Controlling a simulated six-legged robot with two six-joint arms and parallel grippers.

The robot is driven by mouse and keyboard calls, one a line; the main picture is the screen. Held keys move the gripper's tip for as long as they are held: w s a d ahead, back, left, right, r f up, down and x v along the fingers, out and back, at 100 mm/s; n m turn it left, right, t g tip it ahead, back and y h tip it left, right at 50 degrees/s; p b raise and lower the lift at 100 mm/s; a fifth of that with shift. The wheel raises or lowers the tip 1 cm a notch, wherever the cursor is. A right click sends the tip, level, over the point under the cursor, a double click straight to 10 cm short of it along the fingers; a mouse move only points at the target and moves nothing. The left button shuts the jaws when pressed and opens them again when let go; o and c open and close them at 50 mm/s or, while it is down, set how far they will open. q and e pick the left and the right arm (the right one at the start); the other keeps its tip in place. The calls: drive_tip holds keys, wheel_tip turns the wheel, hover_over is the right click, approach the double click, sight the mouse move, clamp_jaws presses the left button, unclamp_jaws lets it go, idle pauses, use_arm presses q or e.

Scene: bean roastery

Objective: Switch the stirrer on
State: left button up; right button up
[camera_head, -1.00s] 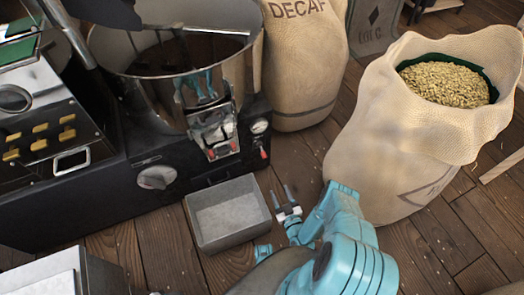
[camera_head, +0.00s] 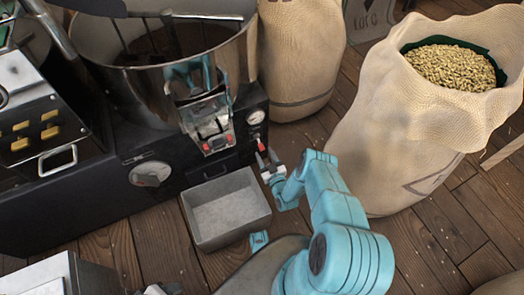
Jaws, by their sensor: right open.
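The stirrer belongs to the roaster, whose round metal cooling pan (camera_head: 245,65) stands at the upper left with stirring arms over dark beans. On its black front, below a round gauge, is a small red-tipped switch (camera_head: 261,146). My right gripper (camera_head: 266,158) is open, its fingers pointing at the front panel right by this switch. I cannot tell whether they touch it, and the fingertips partly overlap it. Nothing is held. A round dial knob (camera_head: 151,173) sits farther left on the same front.
A grey open bin (camera_head: 225,245) stands on the floor below the front, close to my right gripper. A large open sack of green beans (camera_head: 400,130) stands right of my arm, and a decaf sack (camera_head: 297,60) behind. Wooden floor (camera_head: 425,240) is free at the lower right.

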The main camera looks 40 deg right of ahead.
drive_tip(key=shift+b+x, duration=0.4)
drive_tip(key=shift+x, duration=1.45)
drive_tip(key=shift+c, duration=0.3)
